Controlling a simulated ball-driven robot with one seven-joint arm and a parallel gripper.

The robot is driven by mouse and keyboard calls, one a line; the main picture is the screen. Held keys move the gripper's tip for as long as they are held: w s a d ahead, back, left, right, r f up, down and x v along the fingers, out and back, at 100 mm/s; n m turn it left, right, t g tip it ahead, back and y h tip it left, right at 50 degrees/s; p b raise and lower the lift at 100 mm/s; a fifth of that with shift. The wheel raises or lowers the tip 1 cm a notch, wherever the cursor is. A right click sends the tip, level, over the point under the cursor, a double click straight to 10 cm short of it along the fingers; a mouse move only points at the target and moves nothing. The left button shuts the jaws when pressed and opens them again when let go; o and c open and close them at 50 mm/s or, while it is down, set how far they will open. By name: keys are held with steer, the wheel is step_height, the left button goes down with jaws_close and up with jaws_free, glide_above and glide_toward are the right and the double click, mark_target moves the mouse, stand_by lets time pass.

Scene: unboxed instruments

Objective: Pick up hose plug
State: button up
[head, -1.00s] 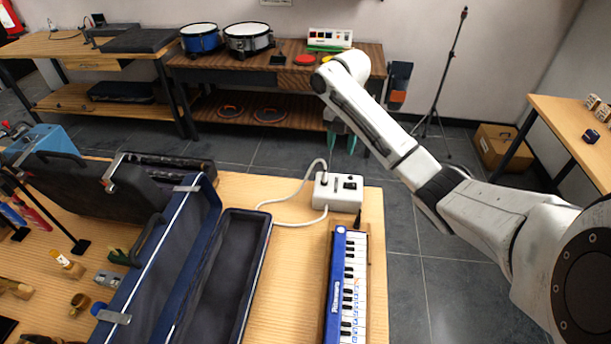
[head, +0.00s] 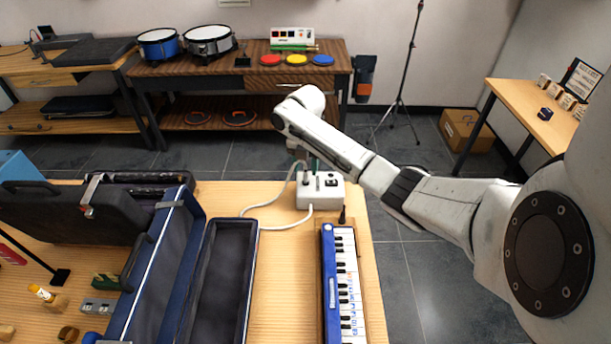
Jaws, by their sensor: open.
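The white box (head: 322,193) stands near the far edge of the wooden table, behind the blue-and-white keyboard (head: 341,284). What looks like the hose plug is the small dark piece (head: 307,180) upright on the box's left top, at the end of a white hose (head: 278,208). The hose loops left and back to the box's front. My gripper (head: 308,168) points down, just above and apparently behind the box's top, close to the plug. Its jaws are open and empty. The fingertips are small and partly hidden, so I cannot tell whether they touch anything.
An open blue case (head: 229,282) lies left of the keyboard, with a dark case (head: 70,217) beyond it. A dark piece (head: 342,215) stands up at the keyboard's far end. Bare tabletop lies between the blue case and the keyboard.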

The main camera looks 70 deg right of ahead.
mark_target(306, 177)
steer(key=shift+f, duration=1.15)
steer(key=shift+c, duration=0.5)
jaws_close()
